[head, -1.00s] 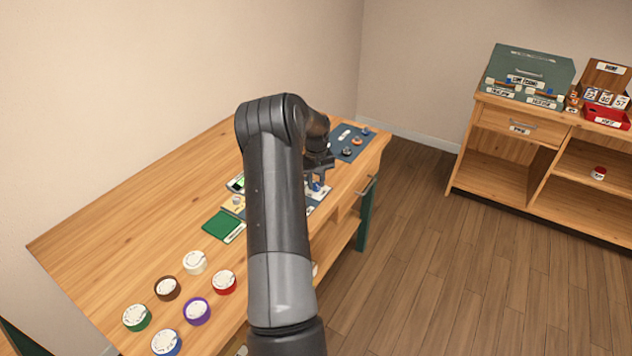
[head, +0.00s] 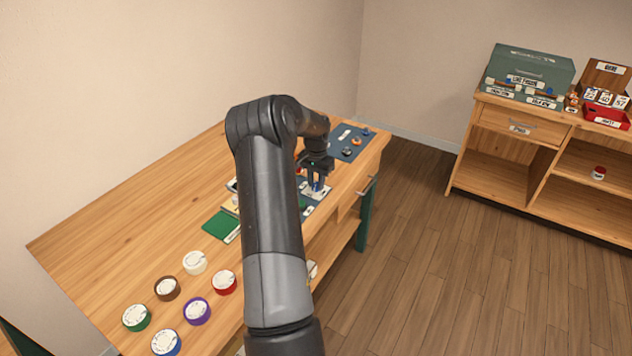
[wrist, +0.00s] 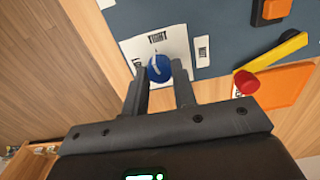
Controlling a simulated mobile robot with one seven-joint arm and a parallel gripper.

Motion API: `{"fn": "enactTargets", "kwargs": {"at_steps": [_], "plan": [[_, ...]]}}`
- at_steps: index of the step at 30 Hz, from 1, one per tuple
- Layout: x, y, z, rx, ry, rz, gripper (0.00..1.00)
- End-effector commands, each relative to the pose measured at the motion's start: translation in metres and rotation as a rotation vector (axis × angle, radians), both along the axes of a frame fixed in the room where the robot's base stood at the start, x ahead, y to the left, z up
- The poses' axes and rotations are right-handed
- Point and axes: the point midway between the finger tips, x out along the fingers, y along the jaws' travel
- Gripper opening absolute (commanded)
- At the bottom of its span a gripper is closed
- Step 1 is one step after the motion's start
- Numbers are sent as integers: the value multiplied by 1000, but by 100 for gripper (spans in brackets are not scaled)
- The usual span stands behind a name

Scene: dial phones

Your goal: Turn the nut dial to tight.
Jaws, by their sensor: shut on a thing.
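The nut dial is a round blue knob (wrist: 158,68) with a pale mark on top, in the wrist view. It sits on a white card (wrist: 176,42) with a printed word at its far edge that looks like TIGHT. My gripper (wrist: 160,80) is shut on the blue knob, one finger on each side. In the head view my gripper (head: 317,186) points down at the blue knob (head: 317,186) on the workbench; the fingers hide part of it. Exactly where the knob's mark points is hard to tell.
An orange block (wrist: 275,10), a yellow lever with a red end (wrist: 247,82) and an orange plate (wrist: 285,88) lie right of the dial. A shelf unit (head: 500,160) stands right.

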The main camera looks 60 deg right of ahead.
Motion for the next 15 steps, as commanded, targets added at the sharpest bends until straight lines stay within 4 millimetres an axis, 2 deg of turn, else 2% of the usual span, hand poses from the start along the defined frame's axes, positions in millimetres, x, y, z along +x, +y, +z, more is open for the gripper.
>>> {"fn": "enactTargets", "kwargs": {"at_steps": [6, 15], "plan": [[1, 1, -1, 3, 0, -106, 2], [1, 1, -1, 3, 0, -167, 2]]}}
